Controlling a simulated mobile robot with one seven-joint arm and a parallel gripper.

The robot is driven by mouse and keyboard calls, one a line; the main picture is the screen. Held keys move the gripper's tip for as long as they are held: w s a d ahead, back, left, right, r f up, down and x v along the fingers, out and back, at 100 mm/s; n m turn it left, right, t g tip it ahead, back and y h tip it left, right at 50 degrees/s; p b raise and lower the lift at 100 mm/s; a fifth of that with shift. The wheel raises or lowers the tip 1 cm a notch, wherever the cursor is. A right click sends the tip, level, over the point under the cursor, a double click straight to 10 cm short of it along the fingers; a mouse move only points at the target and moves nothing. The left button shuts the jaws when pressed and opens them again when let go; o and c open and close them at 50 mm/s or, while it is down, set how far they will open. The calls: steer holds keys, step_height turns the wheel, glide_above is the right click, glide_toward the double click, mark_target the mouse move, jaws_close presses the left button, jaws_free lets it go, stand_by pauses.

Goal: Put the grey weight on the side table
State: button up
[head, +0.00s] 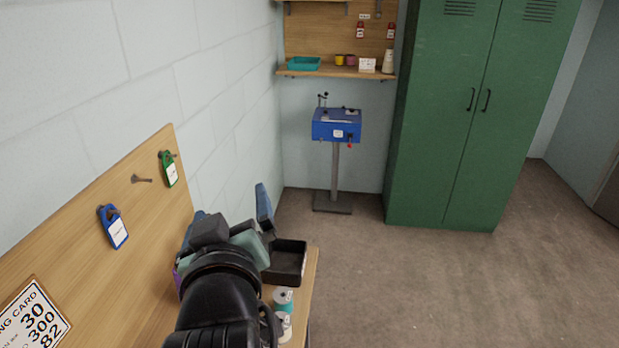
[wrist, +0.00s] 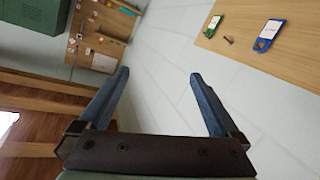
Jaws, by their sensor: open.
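I cannot make out a grey weight in either view. No thing in view is clearly the side table; a wooden worktop (head: 311,268) shows below and beside my arm in the head view. My gripper (wrist: 158,74) is open and its blue fingers stand wide apart, with nothing between them in the wrist view. In the head view my gripper (head: 230,210) is above the worktop, next to the wooden wall board (head: 80,235). My arm hides much of the worktop.
A blue tag (head: 113,227) and a green tag (head: 169,169) hang on the board. A blue pedestal box (head: 336,125) and green locker (head: 450,115) stand beyond. The floor at right is clear.

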steer(key=s+d+r+m+t+h, duration=0.1)
steer(key=s+d+r+t, duration=0.3)
steer(key=r, duration=0.6)
steer(key=s+d+r+m+t+h, duration=0.1)
steer(key=s+d+r+m+t, duration=0.2)
steer(key=r, duration=0.6)
steer(key=s+d+r+m+t+h, duration=0.1)
steer(key=s+d+r+t, duration=0.3)
steer(key=r, duration=0.6)
steer(key=shift+s+d+r+m+t+h, duration=0.3)
steer(key=shift+s+d+m+t+h, duration=0.15)
steer(key=shift+d+m, duration=0.45)
